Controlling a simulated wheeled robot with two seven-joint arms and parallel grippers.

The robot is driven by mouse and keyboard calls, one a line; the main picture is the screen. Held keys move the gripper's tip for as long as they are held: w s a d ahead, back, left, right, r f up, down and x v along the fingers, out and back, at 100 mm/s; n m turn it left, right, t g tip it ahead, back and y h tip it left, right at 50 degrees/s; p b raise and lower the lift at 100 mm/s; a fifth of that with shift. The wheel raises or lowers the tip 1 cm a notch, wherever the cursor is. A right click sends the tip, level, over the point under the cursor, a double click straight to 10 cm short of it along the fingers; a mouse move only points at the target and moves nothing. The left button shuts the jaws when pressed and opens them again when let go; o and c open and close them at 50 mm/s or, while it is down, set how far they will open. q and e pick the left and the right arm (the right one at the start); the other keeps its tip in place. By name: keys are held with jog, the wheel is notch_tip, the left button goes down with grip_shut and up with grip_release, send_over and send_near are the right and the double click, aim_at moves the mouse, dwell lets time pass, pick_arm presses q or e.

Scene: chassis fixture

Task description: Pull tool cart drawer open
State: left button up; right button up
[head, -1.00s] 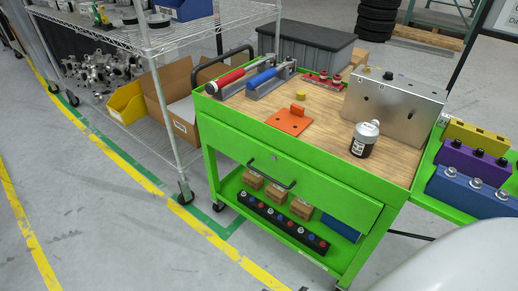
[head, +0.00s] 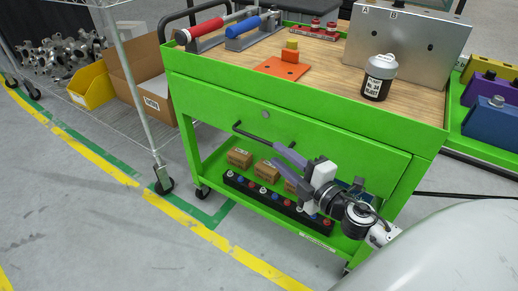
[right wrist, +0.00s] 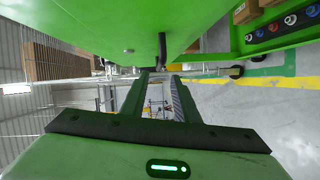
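The green tool cart (head: 205,75) has a wide green drawer front (head: 340,150), which looks flush with the cart body. A dark bar handle (head: 248,134) sits on the drawer front; its right part is hidden behind my right gripper (head: 276,156). In the right wrist view, my right gripper (right wrist: 161,74) has its two fingers apart. A dark bar, apparently the handle (right wrist: 162,48), shows just past the fingertips, in line with the gap. I cannot tell whether they touch. My left gripper is not in view.
On the cart top stand a white-capped jar (head: 379,78), an orange plate (head: 282,67) and a metal bracket (head: 408,40). Small boxes and a black strip (head: 250,190) lie on the lower shelf. A wire rack (head: 135,90) stands to the left. Floor in front is clear.

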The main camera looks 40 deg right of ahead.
aim_at(259, 140)
jog(key=w, duration=1)
jog(key=shift+f, duration=0.35)
jog(key=shift+c, duration=0.4)
grip_shut()
